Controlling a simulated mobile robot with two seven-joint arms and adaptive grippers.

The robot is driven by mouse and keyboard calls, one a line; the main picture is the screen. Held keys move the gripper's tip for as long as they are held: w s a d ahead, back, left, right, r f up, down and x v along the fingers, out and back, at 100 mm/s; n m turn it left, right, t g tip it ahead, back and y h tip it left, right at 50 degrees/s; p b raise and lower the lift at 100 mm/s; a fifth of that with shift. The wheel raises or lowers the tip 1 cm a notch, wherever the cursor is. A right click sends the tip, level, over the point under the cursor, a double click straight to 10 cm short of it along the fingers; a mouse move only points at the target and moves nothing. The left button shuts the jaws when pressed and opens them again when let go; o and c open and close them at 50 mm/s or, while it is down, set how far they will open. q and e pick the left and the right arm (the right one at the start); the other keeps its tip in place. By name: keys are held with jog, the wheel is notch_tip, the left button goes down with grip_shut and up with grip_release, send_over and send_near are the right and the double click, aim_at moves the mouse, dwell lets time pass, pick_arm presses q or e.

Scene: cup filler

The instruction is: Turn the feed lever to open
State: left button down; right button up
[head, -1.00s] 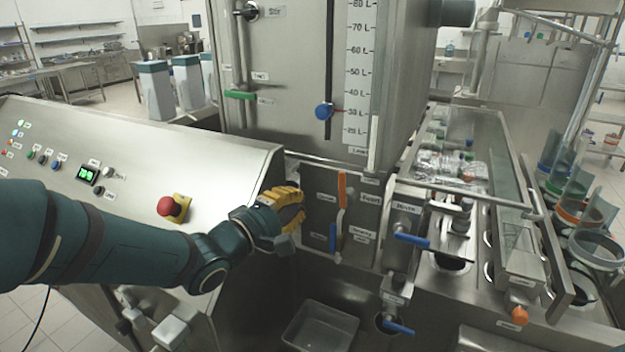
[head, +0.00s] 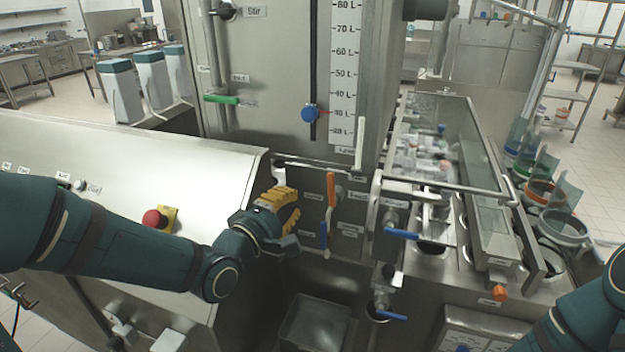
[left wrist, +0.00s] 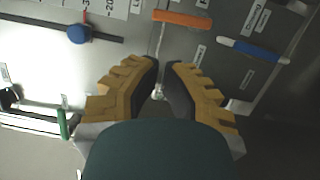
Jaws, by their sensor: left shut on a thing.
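An orange-handled lever (head: 331,190) stands nearly upright on the steel front panel, with a blue-handled lever (head: 324,236) just below it. The small labels are too blurred to tell surely which is the feed lever. My left gripper (head: 291,216), with yellow fingers, is just left of both levers, apart from them in the head view. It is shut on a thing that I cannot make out. In the left wrist view, its fingertips (left wrist: 167,66) are close together, with the orange handle (left wrist: 182,18) and blue handle (left wrist: 253,50) beyond them. My right gripper is out of view.
A blue knob (head: 310,113) sits beside the litre scale, and a green handle (head: 221,99) is to its left. A red stop button (head: 154,218) is on the sloping console. Blue valve handles (head: 401,234) stick out right of the levers. A grey bin (head: 313,322) is below.

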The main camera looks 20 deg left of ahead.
aim_at(332, 190)
pick_arm(q)
jog(key=shift+b+x, duration=1.9)
jog(key=shift+x, duration=2.6)
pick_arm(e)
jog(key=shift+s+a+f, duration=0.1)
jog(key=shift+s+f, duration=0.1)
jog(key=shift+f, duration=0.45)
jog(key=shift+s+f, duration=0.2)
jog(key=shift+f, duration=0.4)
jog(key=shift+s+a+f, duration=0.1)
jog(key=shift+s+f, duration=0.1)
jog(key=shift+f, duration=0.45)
pick_arm(q)
jog(key=shift+s+d+r+m, duration=0.1)
jog(key=shift+d+r+m, duration=0.1)
jog(key=shift+d+m, duration=0.5)
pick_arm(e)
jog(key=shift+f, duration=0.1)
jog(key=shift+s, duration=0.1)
